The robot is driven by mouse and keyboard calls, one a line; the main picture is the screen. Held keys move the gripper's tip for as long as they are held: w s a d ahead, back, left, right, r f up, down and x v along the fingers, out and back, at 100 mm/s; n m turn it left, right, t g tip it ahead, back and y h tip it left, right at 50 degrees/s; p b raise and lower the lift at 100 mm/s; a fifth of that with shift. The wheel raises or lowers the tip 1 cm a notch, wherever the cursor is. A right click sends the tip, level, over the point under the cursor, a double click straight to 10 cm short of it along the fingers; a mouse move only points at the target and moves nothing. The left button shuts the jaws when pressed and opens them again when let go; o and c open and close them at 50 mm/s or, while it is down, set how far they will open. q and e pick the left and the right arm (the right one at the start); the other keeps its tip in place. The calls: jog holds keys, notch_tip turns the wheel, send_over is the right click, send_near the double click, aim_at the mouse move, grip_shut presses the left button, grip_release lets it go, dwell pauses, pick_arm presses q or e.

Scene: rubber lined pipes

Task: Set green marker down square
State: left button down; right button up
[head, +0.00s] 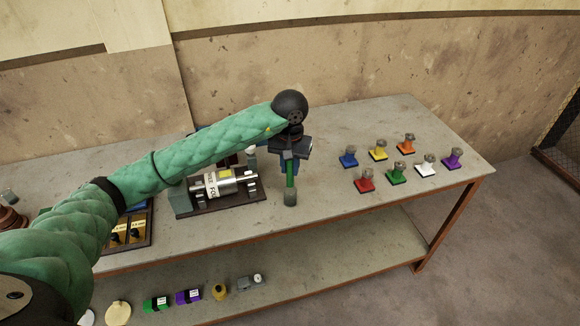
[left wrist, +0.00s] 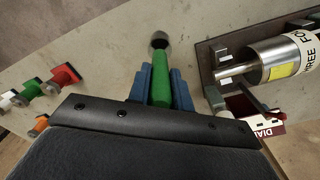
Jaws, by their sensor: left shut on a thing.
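The green marker (head: 291,180) is a green rod with a grey end that points down over the table (head: 330,205). My left gripper (head: 290,165) is shut on it, and the marker looks roughly upright in the head view. In the left wrist view, the green marker (left wrist: 160,85) sits between the two blue fingers of my left gripper (left wrist: 161,88), its dark end pointing away from the gripper. I cannot tell whether that end touches the tabletop. My right gripper is not in view.
A fixture with a labelled metal cylinder (head: 220,184) stands just left of the marker. Several coloured square-based pieces with grey knobs, including a red one (head: 364,181) and a green one (head: 397,173), stand to the right. Bare tabletop lies between. A lower shelf (head: 330,262) holds small items.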

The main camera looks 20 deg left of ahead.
aim_at(290, 186)
pick_arm(q)
jog(key=shift+b, duration=0.7)
dwell(1.0)
jog(key=shift+f+b, duration=3.4)
jog(key=shift+b, duration=0.45)
jog(key=c, duration=1.2)
grip_release()
jog(key=shift+r, duration=0.1)
